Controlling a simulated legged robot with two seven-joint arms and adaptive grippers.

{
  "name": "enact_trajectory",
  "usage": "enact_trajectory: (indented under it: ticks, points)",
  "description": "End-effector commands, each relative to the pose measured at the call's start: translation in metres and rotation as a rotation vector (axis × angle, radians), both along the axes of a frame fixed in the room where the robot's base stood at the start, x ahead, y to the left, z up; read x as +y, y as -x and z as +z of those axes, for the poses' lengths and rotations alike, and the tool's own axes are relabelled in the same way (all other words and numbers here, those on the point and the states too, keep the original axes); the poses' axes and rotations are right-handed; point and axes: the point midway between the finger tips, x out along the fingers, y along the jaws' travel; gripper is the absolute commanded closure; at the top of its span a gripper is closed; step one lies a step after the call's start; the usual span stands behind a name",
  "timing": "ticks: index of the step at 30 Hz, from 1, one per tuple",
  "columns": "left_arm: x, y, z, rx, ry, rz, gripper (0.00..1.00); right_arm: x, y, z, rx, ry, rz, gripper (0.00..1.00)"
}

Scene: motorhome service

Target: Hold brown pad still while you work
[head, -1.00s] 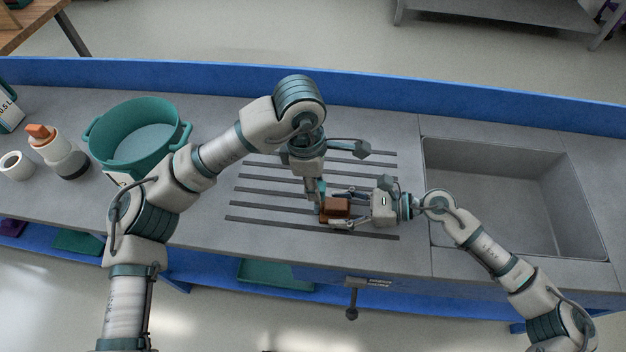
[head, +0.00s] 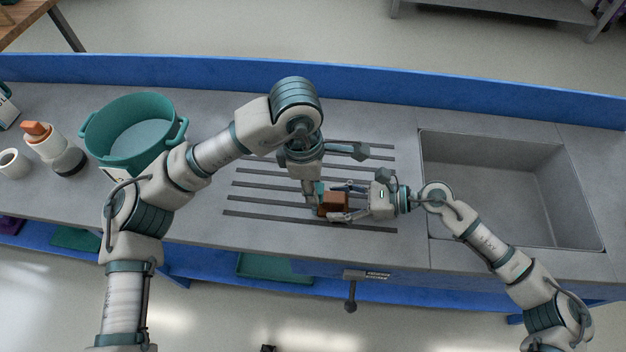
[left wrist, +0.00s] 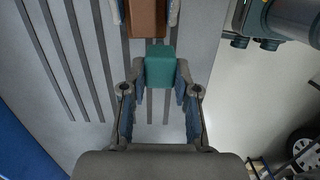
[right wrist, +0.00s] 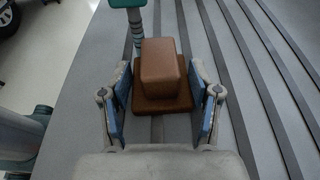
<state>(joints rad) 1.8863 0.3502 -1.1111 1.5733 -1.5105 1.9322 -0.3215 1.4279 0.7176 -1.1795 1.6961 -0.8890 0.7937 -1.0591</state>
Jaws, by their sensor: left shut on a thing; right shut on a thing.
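The brown pad (right wrist: 165,105) is a flat brown base with a raised brown block on top, low on the slotted counter. It also shows in the head view (head: 335,202). My right gripper (right wrist: 163,110) is shut on it from the right, a finger on each side. My left gripper (left wrist: 160,90) comes down from above, just left of the pad, and is shut on a small teal block (left wrist: 160,66). In the right wrist view a teal top with a banded shaft (right wrist: 138,35) stands behind the pad; I cannot tell if it is the same piece.
A teal tub (head: 130,130), a white bottle with an orange cap (head: 45,143) and a white cup (head: 12,163) stand at the left. A sink basin (head: 510,185) lies to the right. A lever (head: 351,290) sticks out at the front edge.

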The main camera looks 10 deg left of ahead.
Motion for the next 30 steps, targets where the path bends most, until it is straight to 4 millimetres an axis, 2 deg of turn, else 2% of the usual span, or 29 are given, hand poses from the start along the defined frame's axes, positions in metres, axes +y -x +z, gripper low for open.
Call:
enact_trajectory:
  ticks: [17,30]
  points:
    - [-0.001,-0.011,0.001,-0.001,0.007,-0.003,1.00,0.002,0.001,0.000,0.001,-0.001,0.004,0.57]
    - [0.019,-0.010,0.000,-0.001,0.003,-0.002,1.00,0.001,0.001,0.000,0.001,0.000,0.002,0.57]
